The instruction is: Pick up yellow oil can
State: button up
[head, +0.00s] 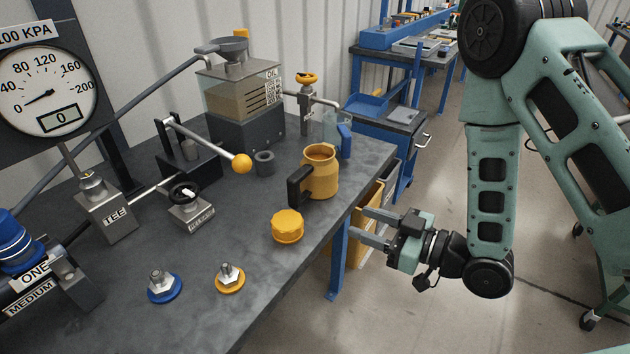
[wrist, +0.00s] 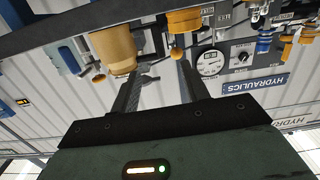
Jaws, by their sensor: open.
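The yellow oil can (head: 321,172) stands upright and open-topped near the right edge of the dark workbench, its black handle (head: 299,184) on the left side. A separate yellow cap (head: 287,226) lies on the bench in front of it. My gripper (head: 370,228) is open and empty, off the bench's right edge, in front of the can and apart from it. In the wrist view the picture is upside down; the can (wrist: 113,50) shows beyond the open fingers (wrist: 155,88), up and to the left.
On the bench (head: 130,325) stand an oil reservoir (head: 240,95), a lever with a yellow knob (head: 242,164), a small valve block (head: 191,208) and a blue-handled jug (head: 344,140). Blue and yellow fittings lie in front. A blue cart (head: 400,125) stands behind. The floor to the right is partly clear.

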jog(key=b, duration=0.6)
send_near(299, 192)
jog(key=w+a, duration=0.2)
jog(key=a, duration=0.1)
jog(key=shift+a+f+t+y, duration=0.2)
jog(key=shift+t+y, duration=0.1)
jog(key=shift+t, duration=0.1)
jog(key=shift+f+p+x, duration=0.1)
jog(key=shift+p+x, duration=0.2)
jog(key=shift+x, duration=1.15)
jog(key=shift+f+p+x, duration=0.15)
jog(key=shift+p+x, duration=0.1)
jog(key=shift+x, duration=1.2)
jog(key=shift+d, duration=0.1)
grip_shut()
jog(key=shift+w+r, duration=0.1)
